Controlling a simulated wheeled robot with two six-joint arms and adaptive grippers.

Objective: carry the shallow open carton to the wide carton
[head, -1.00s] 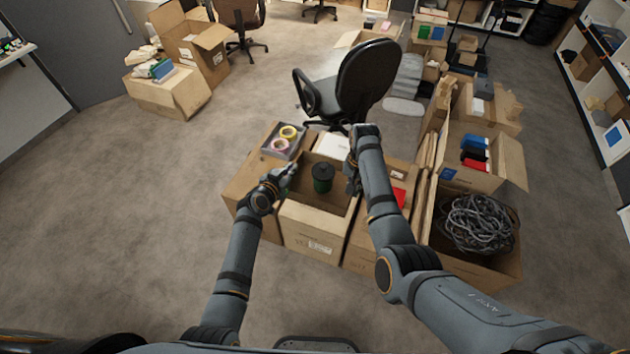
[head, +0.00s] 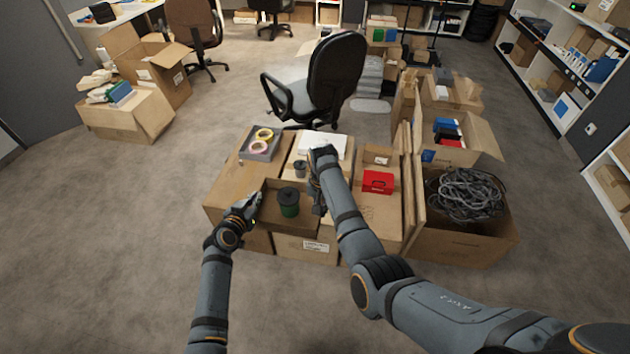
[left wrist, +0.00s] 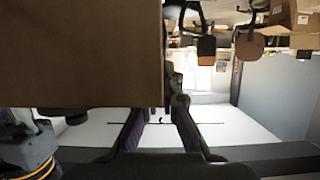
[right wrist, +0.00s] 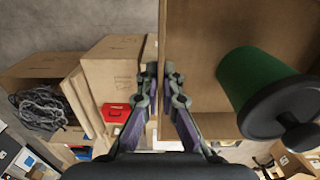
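A broad closed carton (head: 228,190) at the row's left may be the wide carton; I cannot be sure.
A grey tray (head: 262,143) with tape rolls, a small grey spool (head: 300,169) and a red box (head: 377,182) sit on the row. A carton of grey cable (head: 468,195) stands right. An office chair (head: 330,80) is behind.

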